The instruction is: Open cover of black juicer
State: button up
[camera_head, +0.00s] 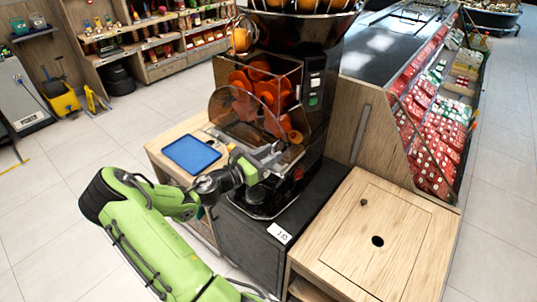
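The black juicer (318,85) stands on a dark cabinet, with orange pieces visible inside its body. Its see-through, smoky cover (222,108) has a rounded edge and juts out at the front left of the juicer. I cannot tell exactly how far it stands from the body. My green arm reaches in from the lower left. My gripper (268,158) is at the lower part of the cover, close in front of the juicer. Its fingers are small and blend with the dark parts behind, so whether they touch or hold the cover is unclear.
A blue tray (191,154) lies on the wooden counter left of the juicer. A wooden counter with a dark hole (377,241) is at the right front. A sloped display of red packages (430,140) stands further right. The tiled floor at left is mostly clear.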

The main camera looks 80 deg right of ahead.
jog(key=shift+c, duration=0.3)
grip_shut()
dwell(1.1)
